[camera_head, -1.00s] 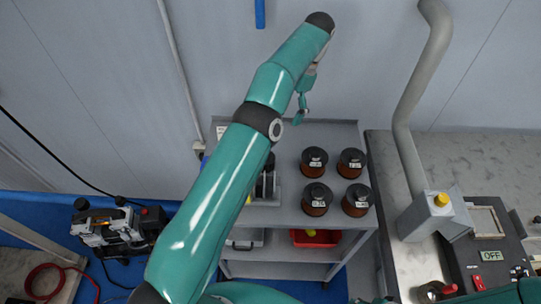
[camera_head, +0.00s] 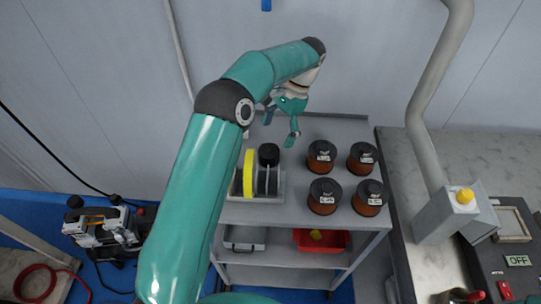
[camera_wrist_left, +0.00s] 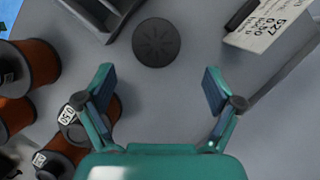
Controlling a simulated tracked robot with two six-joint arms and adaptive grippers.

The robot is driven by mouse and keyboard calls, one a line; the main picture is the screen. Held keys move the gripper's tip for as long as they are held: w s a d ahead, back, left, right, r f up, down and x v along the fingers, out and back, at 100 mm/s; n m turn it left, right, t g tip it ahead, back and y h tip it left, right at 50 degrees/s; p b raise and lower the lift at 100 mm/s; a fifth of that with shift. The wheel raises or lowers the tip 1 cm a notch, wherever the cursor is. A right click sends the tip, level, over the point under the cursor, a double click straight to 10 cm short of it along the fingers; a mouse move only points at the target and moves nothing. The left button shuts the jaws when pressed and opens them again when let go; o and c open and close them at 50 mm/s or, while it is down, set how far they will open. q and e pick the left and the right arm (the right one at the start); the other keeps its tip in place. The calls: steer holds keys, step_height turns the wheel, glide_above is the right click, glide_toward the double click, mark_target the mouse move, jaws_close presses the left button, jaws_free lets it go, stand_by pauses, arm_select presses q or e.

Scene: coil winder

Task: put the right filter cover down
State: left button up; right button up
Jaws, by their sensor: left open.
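A dark grey round cover (camera_wrist_left: 157,42) with radial slots lies flat on the grey cart top in the left wrist view. I take it to be the filter cover, though I cannot tell if it is the right one. My left gripper (camera_head: 281,120) is over the back of the cart top in the head view. In the left wrist view its fingers (camera_wrist_left: 157,82) are spread and empty, with the cover ahead of them and apart from both. I cannot make out the cover in the head view. My right gripper is not in view.
Several copper spools (camera_head: 323,157) with black tops stand on the cart (camera_head: 290,221), right of a yellow-and-black wheel holder (camera_head: 249,173). A white label (camera_wrist_left: 268,22) is near the cover. A red bin (camera_head: 321,240) sits below. A machine bench (camera_head: 399,190) with a pipe stands at right.

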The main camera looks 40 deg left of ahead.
mark_target(270, 150)
arm_select(q)
steer(key=shift+s+p+x, duration=0.15)
steer(key=shift+p+x, duration=0.05)
steer(key=shift+x, duration=1.05)
steer(key=shift+s+p+x, duration=0.15)
steer(key=shift+s+x, duration=0.05)
steer(key=shift+x, duration=1)
steer(key=shift+s+d+f, duration=0.1)
steer(key=shift+f, duration=0.2)
steer(key=c, duration=1)
steer(key=shift+r, duration=0.15)
